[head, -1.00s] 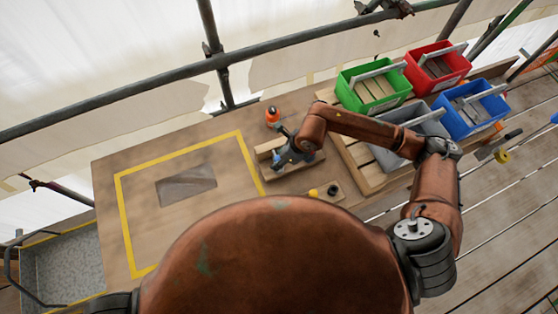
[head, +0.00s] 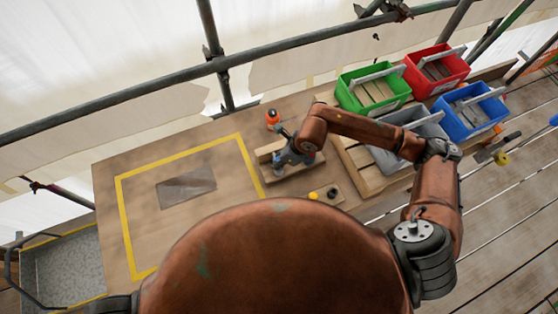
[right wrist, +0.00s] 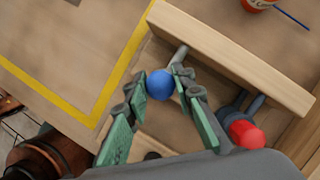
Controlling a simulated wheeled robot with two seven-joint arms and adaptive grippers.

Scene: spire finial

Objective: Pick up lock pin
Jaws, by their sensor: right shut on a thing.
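A pin with a round blue head (right wrist: 160,85) and a grey shank (right wrist: 180,55) sits between the fingertips of my right gripper (right wrist: 158,82) in the right wrist view. The gripper is shut on it, close over a wooden holder (right wrist: 235,60). Whether the shank still touches the holder I cannot tell. A second pin with a red head (right wrist: 246,134) lies in the holder to the right of the fingers. My left gripper is not in view.
An orange-and-white container (head: 272,119) stands behind the holder. A small block with a yellow knob (head: 313,195) and a black knob (head: 332,192) is in front. Green (head: 372,88), red (head: 436,70), blue (head: 468,110) and grey bins stand right. The yellow-outlined area (head: 125,215) is mostly clear.

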